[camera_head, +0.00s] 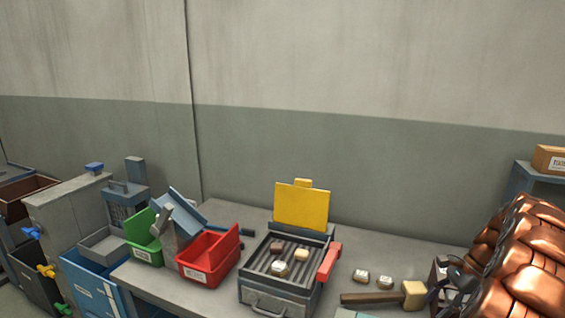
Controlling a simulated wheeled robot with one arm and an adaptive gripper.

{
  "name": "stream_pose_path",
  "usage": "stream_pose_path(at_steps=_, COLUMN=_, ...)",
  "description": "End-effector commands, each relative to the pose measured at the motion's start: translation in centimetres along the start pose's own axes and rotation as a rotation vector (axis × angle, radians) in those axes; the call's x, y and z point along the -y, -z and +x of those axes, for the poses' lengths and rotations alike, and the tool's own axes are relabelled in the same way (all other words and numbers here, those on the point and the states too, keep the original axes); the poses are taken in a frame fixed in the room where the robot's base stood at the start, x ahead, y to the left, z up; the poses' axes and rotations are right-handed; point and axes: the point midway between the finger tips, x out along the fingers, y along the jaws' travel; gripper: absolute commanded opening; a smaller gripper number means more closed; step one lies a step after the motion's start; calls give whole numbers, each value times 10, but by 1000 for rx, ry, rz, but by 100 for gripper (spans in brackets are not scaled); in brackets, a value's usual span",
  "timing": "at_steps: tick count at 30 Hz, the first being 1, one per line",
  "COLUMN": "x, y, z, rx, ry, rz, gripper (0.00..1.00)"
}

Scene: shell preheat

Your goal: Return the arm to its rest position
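My copper-coloured arm (530,250) fills the lower right of the head view. My gripper (455,287), dark grey, is at the lower right beside the arm links, near the pale block end of a mallet (413,294). The gripper is partly hidden and cut by the frame edge, so I cannot tell whether its fingers are open or shut. I see nothing clearly held in it.
A grey table (215,297) bears a ribbed heater (280,290) with a raised yellow plate (302,207), small pieces on its ribs and a red handle (329,262). Red (208,258) and green (143,238) bins stand left. A shelf (522,180) holds a box (551,158).

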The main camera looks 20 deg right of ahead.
Motion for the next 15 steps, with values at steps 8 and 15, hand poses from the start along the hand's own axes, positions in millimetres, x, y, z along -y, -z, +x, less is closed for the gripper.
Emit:
stream_pose_path(at_steps=8, x=4, y=-44, z=5, rx=-12, ry=-37, rz=-115, gripper=56)
stream_pose_path(at_steps=15, x=0, y=-100, z=11, rx=-34, ry=-84, rz=-269, gripper=56)
